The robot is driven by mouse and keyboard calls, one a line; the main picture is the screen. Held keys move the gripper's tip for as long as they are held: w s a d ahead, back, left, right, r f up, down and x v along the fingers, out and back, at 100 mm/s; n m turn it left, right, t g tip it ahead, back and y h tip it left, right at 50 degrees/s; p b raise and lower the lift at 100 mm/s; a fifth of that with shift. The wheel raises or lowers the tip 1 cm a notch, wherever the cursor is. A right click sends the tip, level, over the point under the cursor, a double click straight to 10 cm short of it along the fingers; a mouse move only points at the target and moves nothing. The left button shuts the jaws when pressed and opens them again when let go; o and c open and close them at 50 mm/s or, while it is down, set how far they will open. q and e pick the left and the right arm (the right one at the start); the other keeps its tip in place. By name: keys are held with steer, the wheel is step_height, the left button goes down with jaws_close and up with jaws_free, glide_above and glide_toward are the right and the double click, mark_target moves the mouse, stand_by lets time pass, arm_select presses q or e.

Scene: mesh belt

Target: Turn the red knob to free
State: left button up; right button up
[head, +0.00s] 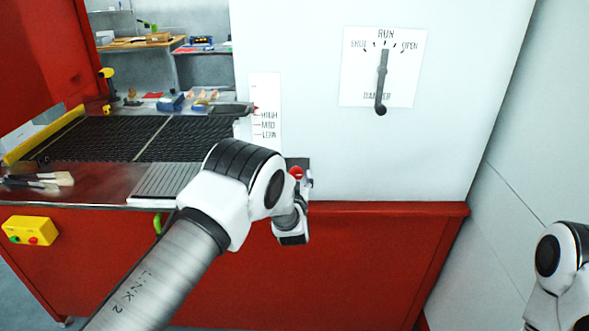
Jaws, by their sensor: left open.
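A small red knob (296,172) shows in the head view at the lower left of the white panel, just above the red base. A dark plate shows partly behind it. My left arm comes in from the left, and its wrist hides much of the area around the knob. My left gripper (305,183) is open at the knob, mostly hidden by my own wrist. I cannot tell whether its fingers touch the knob. No markings for the knob's positions can be read. At the right edge only links of my right arm show, and its gripper is out of view.
A damper lever (382,80) on the white panel points up to RUN. A HIGH, MID, LOW scale (266,120) is left of it. The dark mesh belt (150,139), brushes (40,180) and a yellow button box (32,231) are at the left. The panel right of the knob is clear.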

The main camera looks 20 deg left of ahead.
arm_select(q)
steer(key=w, duration=0.2)
steer(key=shift+w+d+r, duration=0.1)
steer(key=shift+w, duration=0.3)
steer(key=shift+a, duration=0.3)
steer(key=shift+c, duration=1.4)
steer(key=c, duration=0.9)
arm_select(e)
steer(key=shift+d+r, duration=0.2)
steer(key=shift+r, duration=0.1)
